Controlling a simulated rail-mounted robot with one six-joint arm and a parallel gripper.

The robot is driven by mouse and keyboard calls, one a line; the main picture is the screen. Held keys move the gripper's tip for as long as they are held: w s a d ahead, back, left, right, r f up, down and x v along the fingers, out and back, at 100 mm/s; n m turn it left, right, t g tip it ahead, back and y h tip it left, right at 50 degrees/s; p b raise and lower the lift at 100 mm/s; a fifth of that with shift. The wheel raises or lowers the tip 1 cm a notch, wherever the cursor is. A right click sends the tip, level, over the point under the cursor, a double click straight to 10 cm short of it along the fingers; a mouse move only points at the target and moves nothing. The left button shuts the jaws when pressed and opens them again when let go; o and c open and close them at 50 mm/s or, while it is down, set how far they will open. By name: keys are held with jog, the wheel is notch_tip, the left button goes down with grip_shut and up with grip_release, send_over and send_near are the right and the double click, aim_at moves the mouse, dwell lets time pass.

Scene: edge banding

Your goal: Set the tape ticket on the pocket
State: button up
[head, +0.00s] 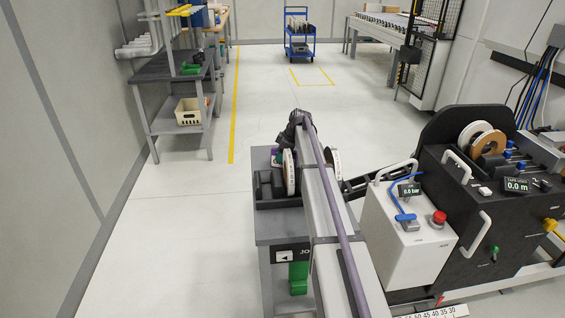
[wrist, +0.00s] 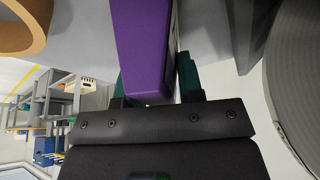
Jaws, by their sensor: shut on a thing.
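A purple block-like piece with a pale side, which looks to be the tape ticket (wrist: 143,45), is between the dark green fingers of my gripper (wrist: 157,82) in the wrist view. My gripper is shut on it, and its lower end lies close to the gripper's dark body. My arm hides most of that spot and the gripper itself. I cannot make out the pocket for certain in either view.
A grey stand (head: 285,235) with a black tray (head: 268,200) holds a white tape roll (head: 289,172). A white control box (head: 405,235) and the black banding machine (head: 470,220) stand close on the right. In the wrist view a large grey roll (wrist: 298,85) is near the right edge. Floor is clear at left.

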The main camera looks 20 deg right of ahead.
jog(key=o, duration=0.9)
jog(key=shift+r, duration=0.1)
jog(key=shift+r+p, duration=0.3)
jog(key=p+v, duration=1.1)
jog(key=shift+r, duration=0.4)
jog(key=shift+o, duration=0.5)
jog(key=shift+f, duration=0.2)
